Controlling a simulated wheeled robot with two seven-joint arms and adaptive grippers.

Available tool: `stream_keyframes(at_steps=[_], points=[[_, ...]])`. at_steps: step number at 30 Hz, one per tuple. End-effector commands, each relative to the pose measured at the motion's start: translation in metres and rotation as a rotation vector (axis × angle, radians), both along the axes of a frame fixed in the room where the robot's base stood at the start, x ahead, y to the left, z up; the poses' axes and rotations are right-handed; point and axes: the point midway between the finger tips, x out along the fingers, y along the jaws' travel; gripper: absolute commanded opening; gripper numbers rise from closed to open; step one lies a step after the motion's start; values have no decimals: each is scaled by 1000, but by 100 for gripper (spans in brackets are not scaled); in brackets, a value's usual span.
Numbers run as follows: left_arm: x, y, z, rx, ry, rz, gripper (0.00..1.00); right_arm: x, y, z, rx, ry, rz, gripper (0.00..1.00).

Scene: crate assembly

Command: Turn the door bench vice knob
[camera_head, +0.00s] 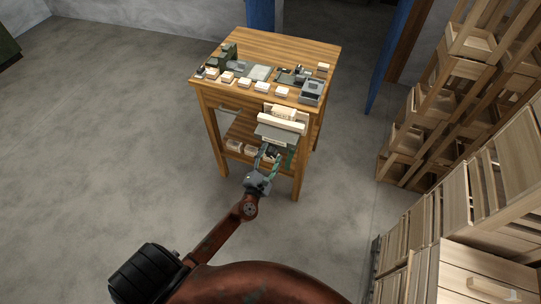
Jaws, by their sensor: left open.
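The bench vice (283,122) is fixed to the front right of a wooden workbench (290,49). It has pale wooden jaws and a grey plate below them. My left gripper (274,153) is open and directly below and in front of the vice, its green fingers pointing toward the bench. A small dark part shows between the fingers; I cannot tell whether it is the vice knob or whether the fingers touch it. The knob is not clearly visible. My right gripper is not in view.
Small blocks, a green tool (229,54) and grey metal items lie on the bench top. A lower shelf holds pale blocks (235,146). Wooden crates (412,137) are stacked at the right. The concrete floor left of the bench is clear.

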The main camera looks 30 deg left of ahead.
Motion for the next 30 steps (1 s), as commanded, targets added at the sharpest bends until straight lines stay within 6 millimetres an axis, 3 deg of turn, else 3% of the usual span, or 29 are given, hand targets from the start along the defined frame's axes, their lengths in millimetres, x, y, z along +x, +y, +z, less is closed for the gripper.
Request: stream_keyframes(at_steps=[4,22,30], points=[[0,0,0,-1,0,0,53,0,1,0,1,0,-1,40],[-1,0,0,-1,0,1,12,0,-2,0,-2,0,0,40],[-1,0,-1,-30,-7,1,12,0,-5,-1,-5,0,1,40]])
